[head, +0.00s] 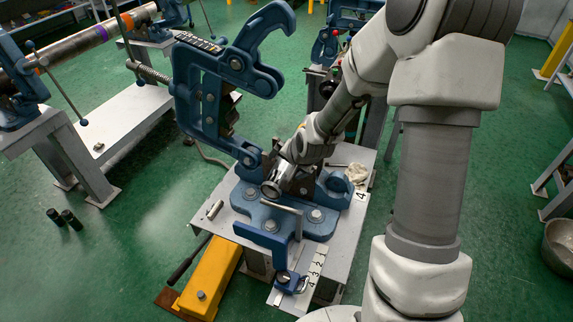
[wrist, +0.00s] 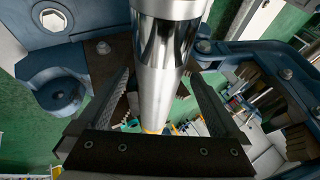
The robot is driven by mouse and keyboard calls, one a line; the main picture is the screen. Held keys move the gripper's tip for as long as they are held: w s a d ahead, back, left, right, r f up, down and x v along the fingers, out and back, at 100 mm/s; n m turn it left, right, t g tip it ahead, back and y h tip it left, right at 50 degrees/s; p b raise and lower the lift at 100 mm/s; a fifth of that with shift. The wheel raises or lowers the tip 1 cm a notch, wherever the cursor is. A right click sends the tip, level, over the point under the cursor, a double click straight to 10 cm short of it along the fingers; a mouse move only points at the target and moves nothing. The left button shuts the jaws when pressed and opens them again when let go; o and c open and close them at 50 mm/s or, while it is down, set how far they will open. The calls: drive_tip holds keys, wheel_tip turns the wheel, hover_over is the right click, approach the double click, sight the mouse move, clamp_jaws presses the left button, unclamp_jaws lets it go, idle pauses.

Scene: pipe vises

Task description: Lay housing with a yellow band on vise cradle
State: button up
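The housing is a shiny silver cylinder (wrist: 163,85) between my fingers in the wrist view. A sliver of yellow band (wrist: 150,131) shows at its lower end, mostly hidden behind the dark gripper body. In the head view its open end (head: 271,188) points down-left, tilted over the blue vise base. Contact with the vise cradle (head: 298,186) is hidden by the housing and my gripper (head: 296,160). The blue vise yoke (head: 205,95) stands swung open at the left.
Another bench (head: 125,120) with a clamped pipe (head: 80,43) is at left. Green floor lies open at lower left.

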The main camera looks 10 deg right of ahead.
drive_tip(key=shift+s+f, duration=0.15)
drive_tip(key=p+v, duration=0.9)
drive_tip(key=v, duration=0.8)
drive_tip(key=shift+r+p, duration=0.3)
drive_tip(key=shift+d, duration=0.1)
drive_tip(key=shift+d, duration=0.1)
